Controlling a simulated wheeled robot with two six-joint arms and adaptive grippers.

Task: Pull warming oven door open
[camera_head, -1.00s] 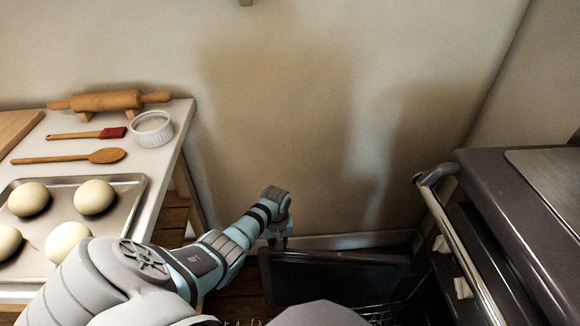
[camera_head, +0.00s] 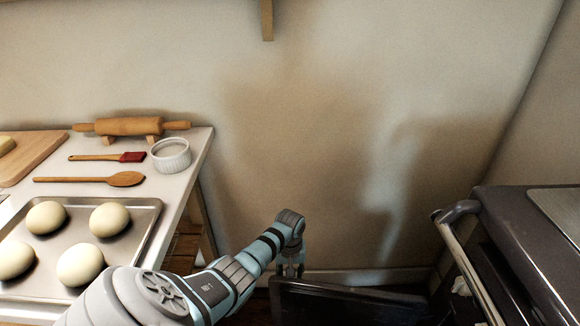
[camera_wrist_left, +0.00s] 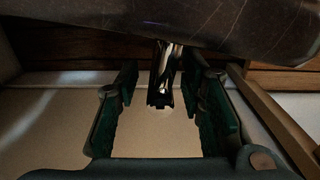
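The warming oven door (camera_head: 345,302) is a dark panel swung out from the dark range, low in the head view. Its lower part is cut off by the frame. My left gripper (camera_head: 290,270) is at the door's far left edge, pointing down. In the left wrist view the dark door panel (camera_wrist_left: 230,25) crosses the top. A shiny metal bar, seen nearly end-on and perhaps the door handle (camera_wrist_left: 163,75), lies between the parted green-padded fingers, with gaps on both sides. Contact between gripper and door cannot be told. My right gripper is not in view.
The range (camera_head: 530,235) with its metal rail (camera_head: 466,265) stands at right. At left, a white table (camera_head: 195,165) holds a tray (camera_head: 150,215) of dough balls, a rolling pin (camera_head: 130,126) and utensils. The bare wall (camera_head: 330,150) closes off the far side.

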